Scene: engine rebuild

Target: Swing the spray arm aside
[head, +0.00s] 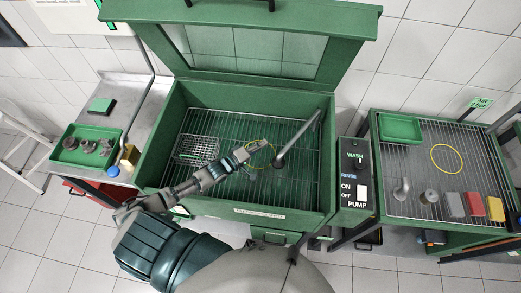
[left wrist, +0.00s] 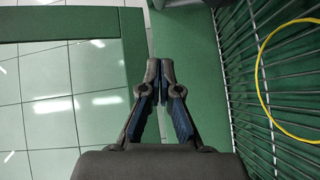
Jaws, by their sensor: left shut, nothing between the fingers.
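The spray arm (head: 300,138) is a grey bar inside the open green wash cabinet (head: 152,147). It slants from the upper right down toward the middle, above the wire grate (head: 300,190). My left gripper (head: 266,145) reaches into the cabinet from the left. It looks a short way left of the bar's lower end, and I cannot tell whether they touch. In the left wrist view its fingers (left wrist: 160,65) meet at the tips with nothing between them. The spray arm does not clearly show in that view. My right gripper is not in view.
A yellow ring (head: 250,143) lies on the grate by my gripper. A wire basket (head: 196,148) stands at the cabinet's left. The raised lid (head: 345,45) is behind. A wash control box (head: 353,187) stands right, beside a rack table with a green tray (head: 401,128) and coloured blocks.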

